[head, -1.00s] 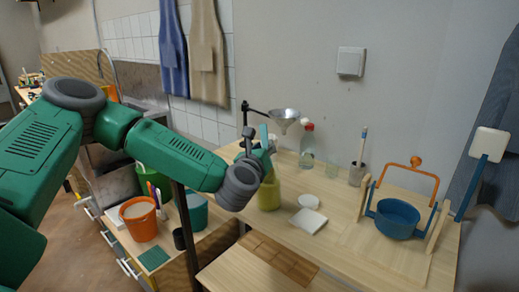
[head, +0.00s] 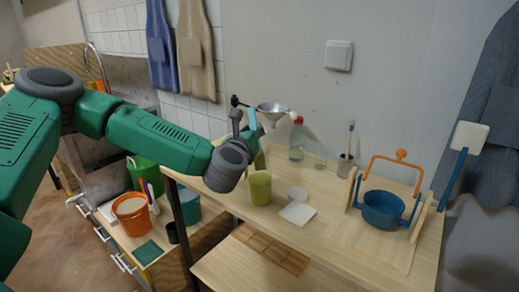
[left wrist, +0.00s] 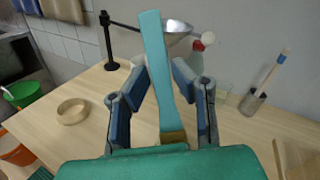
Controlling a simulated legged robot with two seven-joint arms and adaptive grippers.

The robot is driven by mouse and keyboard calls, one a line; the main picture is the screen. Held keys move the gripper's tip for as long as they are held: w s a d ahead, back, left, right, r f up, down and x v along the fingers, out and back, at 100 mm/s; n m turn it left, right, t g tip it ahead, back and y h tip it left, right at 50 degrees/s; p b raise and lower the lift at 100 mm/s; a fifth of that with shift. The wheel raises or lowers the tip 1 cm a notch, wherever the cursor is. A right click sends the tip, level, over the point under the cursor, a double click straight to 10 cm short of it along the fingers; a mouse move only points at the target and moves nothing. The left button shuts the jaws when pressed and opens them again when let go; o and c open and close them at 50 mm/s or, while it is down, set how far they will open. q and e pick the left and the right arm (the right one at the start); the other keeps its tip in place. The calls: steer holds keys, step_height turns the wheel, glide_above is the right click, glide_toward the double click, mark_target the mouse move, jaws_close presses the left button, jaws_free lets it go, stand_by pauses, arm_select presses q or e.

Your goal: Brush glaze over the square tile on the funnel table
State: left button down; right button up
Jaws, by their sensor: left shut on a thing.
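My left gripper (head: 246,138) is shut on a brush with a flat teal handle (left wrist: 155,60). The brush stands nearly upright, with a brown lower end (left wrist: 173,137) between the fingers. In the head view it is above and behind a yellow-green cup (head: 260,190); I cannot tell whether its tip is inside the cup. The white square tile (head: 297,214) lies flat on the funnel table (head: 340,235), right of the cup and apart from the gripper. The metal funnel (head: 272,108) hangs from a black stand behind the gripper. My right gripper is not in view.
A white round piece (head: 298,194) lies by the tile. A clear bottle (head: 296,150) and a cup with a brush (head: 345,165) stand behind. A blue pot (head: 383,210) in a frame is at right. A tan ring-shaped dish (left wrist: 72,112) shows in the wrist view.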

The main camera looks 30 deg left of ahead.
mark_target(249, 115)
arm_select(q)
steer(key=shift+a+r+p, duration=0.4)
steer(key=shift+a+r, duration=0.1)
steer(key=shift+r, duration=0.3)
steer(key=shift+a+r+p, duration=0.35)
steer(key=shift+a+r, duration=0.1)
steer(key=shift+r, duration=0.35)
steer(key=r+p, duration=0.1)
steer(key=r, duration=0.1)
steer(key=r+p, duration=0.1)
steer(key=r, duration=0.1)
steer(key=shift+d+r, duration=0.2)
steer(key=shift+r, duration=0.05)
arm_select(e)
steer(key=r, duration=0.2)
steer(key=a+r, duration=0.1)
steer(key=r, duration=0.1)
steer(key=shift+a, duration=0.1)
arm_select(q)
steer(key=shift+d+r, duration=0.1)
steer(key=shift+d, duration=0.25)
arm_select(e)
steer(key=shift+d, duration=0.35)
arm_select(q)
steer(key=shift+a, duration=0.3)
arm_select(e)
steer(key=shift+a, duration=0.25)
